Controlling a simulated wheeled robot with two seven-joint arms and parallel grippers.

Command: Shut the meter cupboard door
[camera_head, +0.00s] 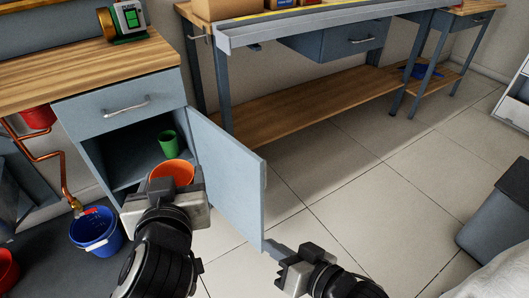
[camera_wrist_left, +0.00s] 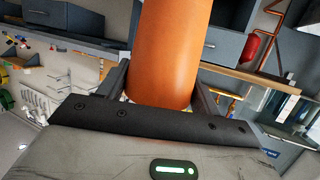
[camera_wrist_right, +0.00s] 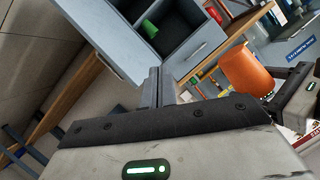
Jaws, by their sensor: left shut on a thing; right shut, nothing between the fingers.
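The meter cupboard (camera_head: 95,150) stands at the left under a wooden top. Its pale blue-grey door (camera_head: 228,175) hangs wide open toward me on its right side. A green cup (camera_head: 168,143) is inside the cupboard. My left gripper (camera_head: 172,184) is shut on an orange cup (camera_head: 171,170), in front of the opening; the cup fills the middle of the left wrist view (camera_wrist_left: 175,50). My right gripper (camera_head: 274,248) is shut and empty by the lower outer corner of the door. The right wrist view shows the door (camera_wrist_right: 105,30) just beyond its fingers (camera_wrist_right: 160,85); I cannot tell whether they touch.
A drawer (camera_head: 118,107) sits above the cupboard opening. A blue bucket (camera_head: 96,232) and copper pipe (camera_head: 48,157) are at the left. A workbench with a low wooden shelf (camera_head: 310,110) stands behind the door. The tiled floor to the right is clear up to a grey bin (camera_head: 495,220).

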